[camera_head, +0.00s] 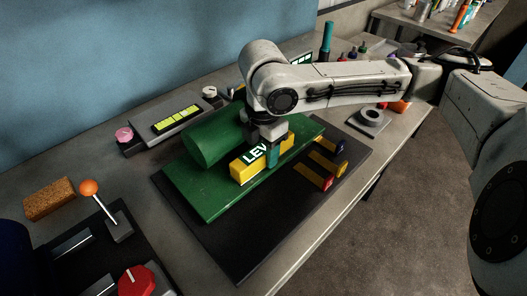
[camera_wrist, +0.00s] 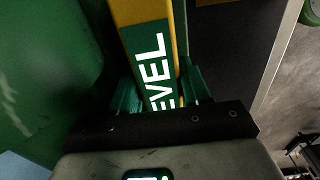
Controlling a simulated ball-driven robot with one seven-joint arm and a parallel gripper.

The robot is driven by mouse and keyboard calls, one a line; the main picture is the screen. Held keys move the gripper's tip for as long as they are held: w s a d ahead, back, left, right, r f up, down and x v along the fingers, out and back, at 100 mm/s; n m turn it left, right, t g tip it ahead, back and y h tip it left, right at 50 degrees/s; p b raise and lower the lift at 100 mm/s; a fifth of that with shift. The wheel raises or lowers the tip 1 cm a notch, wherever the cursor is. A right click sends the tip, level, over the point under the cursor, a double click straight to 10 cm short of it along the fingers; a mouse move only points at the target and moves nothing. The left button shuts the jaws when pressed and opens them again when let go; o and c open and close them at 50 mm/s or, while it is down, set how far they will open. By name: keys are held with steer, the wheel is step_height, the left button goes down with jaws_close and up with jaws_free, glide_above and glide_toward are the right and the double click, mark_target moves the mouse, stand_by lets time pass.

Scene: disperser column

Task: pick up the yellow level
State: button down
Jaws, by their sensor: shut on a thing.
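The yellow level (camera_head: 243,170) lies on the green plate (camera_head: 209,205) in front of the green cylinder (camera_head: 210,138). It is a yellow bar with a dark green label that reads "LEV" in the head view. My gripper (camera_head: 271,158) is shut on the level, with a teal finger showing on its near side. In the wrist view the level (camera_wrist: 147,35) runs between the two green fingers of my gripper (camera_wrist: 157,92), with "EVEL" readable. The gripper hides part of the level in the head view. I cannot tell whether the level is lifted off the plate.
Yellow bars with red and blue ends (camera_head: 322,170) lie on the dark mat (camera_head: 240,250) to the right. A grey device with a yellow display (camera_head: 177,118) stands behind. An orange-knobbed lever (camera_head: 89,187), a brown block (camera_head: 49,199) and a red knob (camera_head: 137,281) are at left.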

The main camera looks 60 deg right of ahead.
steer(key=shift+r, duration=0.1)
steer(key=shift+r, duration=0.5)
step_height(320, 180, up, 2)
steer(key=shift+s+r, duration=0.15)
steer(key=shift+r, duration=0.05)
steer(key=s+r+b, duration=0.3)
steer(key=s+r, duration=0.2)
steer(key=shift+d+b, duration=0.15)
steer(key=shift+b, duration=0.2)
